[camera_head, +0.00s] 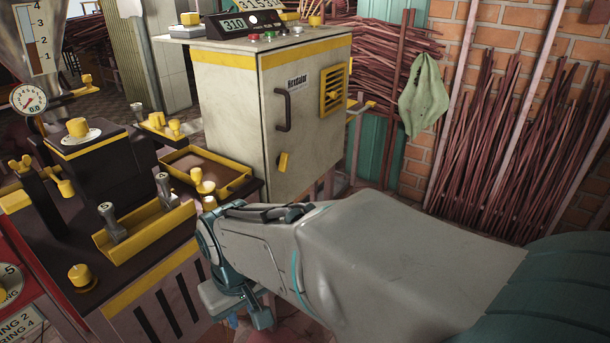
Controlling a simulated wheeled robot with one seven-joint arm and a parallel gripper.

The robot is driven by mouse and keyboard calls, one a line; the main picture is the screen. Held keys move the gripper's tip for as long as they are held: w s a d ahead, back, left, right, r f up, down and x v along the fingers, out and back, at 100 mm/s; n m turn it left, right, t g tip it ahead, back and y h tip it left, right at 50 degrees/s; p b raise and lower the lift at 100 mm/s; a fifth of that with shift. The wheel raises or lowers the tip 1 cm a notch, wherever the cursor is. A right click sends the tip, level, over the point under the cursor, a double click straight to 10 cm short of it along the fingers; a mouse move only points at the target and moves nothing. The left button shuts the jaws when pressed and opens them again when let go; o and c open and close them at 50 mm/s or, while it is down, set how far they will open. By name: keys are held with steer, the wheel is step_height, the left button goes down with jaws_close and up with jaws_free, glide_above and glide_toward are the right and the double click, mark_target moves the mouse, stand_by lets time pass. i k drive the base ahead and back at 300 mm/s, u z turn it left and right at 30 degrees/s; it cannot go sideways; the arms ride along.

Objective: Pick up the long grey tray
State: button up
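I cannot make out a long grey tray anywhere in this view. My arm reaches in from the right, and my gripper (240,308) hangs low beside the front of the dark machine at the lower middle. Its wrist and arm cover much of it. Whether its fingers are open or shut does not show, and I cannot tell whether it holds anything. The floor below and behind my arm is hidden.
The dark machine (100,180) at left carries yellow knobs, a yellow-edged trough (150,232) with grey handles, and a shallow yellow-rimmed tray (207,165). A beige cabinet (225,100) stands behind. Red sticks (540,150) lean on the brick wall beside a green cloth (424,95).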

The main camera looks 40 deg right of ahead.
mark_target(341, 185)
steer(key=z, duration=1.85)
steer(key=k, duration=0.65)
steer(key=u, duration=0.55)
steer(key=i, duration=0.45)
steer(key=z, duration=0.05)
